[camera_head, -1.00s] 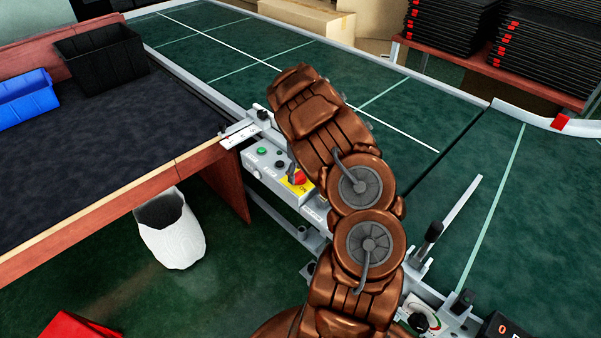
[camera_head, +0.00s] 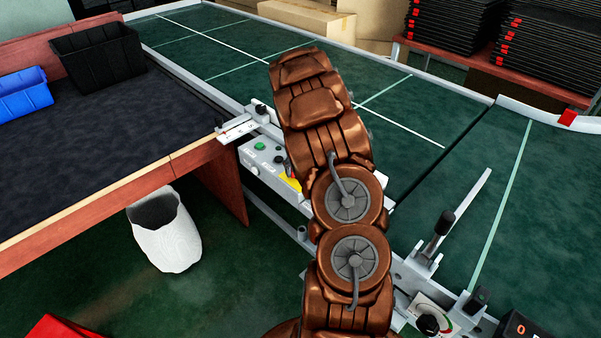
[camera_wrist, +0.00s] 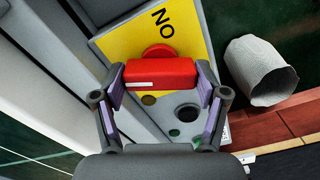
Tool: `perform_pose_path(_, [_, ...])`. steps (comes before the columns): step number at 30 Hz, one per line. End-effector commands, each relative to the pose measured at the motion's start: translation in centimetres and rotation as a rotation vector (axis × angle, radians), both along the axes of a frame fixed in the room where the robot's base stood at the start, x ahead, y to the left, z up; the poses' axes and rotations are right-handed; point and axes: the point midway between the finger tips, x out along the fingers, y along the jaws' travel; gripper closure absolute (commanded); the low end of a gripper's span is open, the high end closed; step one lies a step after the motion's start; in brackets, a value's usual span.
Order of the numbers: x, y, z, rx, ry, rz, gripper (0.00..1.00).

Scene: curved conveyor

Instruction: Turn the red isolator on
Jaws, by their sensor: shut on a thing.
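The red isolator (camera_wrist: 160,74) has a bar-shaped handle lying crosswise in the wrist view, with a white line on its left half. It is mounted on a yellow plate (camera_wrist: 118,41), whose word ON appears upside down above the handle. My gripper (camera_wrist: 160,88) has one finger at each end of the handle and is shut on it. In the head view the yellow plate (camera_head: 290,182) shows only in part, at the side of the grey control box (camera_head: 262,160). My brown arm hides the red handle and most of my gripper there.
A green button (camera_head: 259,146) and a dark button (camera_head: 278,160) are on the box. The green conveyor (camera_head: 430,110) runs behind. A wooden-edged table (camera_head: 150,180) stands left, with a white bin (camera_head: 165,230) on the floor below its edge.

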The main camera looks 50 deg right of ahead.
Motion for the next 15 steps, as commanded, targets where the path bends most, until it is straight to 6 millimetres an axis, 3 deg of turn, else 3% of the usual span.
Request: perform_pose_path(15, [0.05,0.04,-0.21,0.001,-0.001,-0.486,0.62])
